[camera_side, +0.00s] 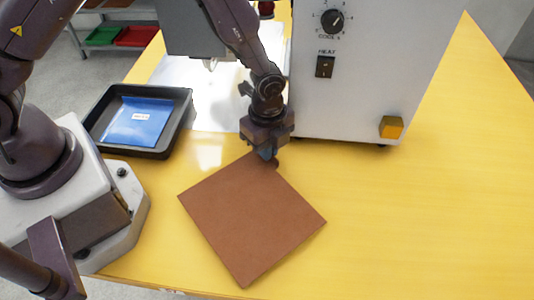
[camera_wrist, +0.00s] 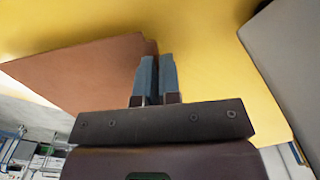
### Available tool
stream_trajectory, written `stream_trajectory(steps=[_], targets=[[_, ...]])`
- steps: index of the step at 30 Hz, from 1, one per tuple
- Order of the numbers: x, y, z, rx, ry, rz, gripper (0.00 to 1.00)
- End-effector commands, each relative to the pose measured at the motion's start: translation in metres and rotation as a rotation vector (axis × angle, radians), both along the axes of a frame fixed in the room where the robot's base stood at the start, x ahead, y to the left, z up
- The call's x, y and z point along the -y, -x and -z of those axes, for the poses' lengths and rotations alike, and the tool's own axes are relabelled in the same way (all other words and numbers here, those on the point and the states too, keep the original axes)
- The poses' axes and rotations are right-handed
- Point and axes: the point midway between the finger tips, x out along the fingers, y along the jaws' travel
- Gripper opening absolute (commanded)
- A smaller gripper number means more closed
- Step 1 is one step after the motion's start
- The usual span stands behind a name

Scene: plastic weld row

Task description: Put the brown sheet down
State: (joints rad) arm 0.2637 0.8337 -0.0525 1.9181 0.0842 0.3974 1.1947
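The brown sheet (camera_side: 252,217) is a flat square plate, seen in the side view in front of my gripper (camera_side: 268,155). My gripper is shut on its upper corner. In the wrist view the brown sheet (camera_wrist: 85,65) extends to the left from between the two blue-grey fingertips of my gripper (camera_wrist: 157,72). The sheet looks tilted. I cannot tell whether its lower corner touches the table. The gripped part is hidden by the fingers.
A black tray (camera_side: 184,110) holding a blue packet (camera_side: 140,125) is at left. The table's right side is clear.

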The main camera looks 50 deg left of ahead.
Motion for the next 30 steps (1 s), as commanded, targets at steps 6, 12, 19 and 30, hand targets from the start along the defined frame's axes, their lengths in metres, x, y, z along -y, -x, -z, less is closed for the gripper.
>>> stream_trajectory(steps=[6,12,19,30], targets=[[0.0,0.001,0.025,-0.002,-0.001,-0.001,0.0],[0.001,0.001,0.025,0.0,-0.001,-0.001,0.0],[0.0,0.001,0.028,0.0,-0.001,-0.001,0.21],[0.001,0.001,0.025,0.0,-0.001,-0.001,0.3]])
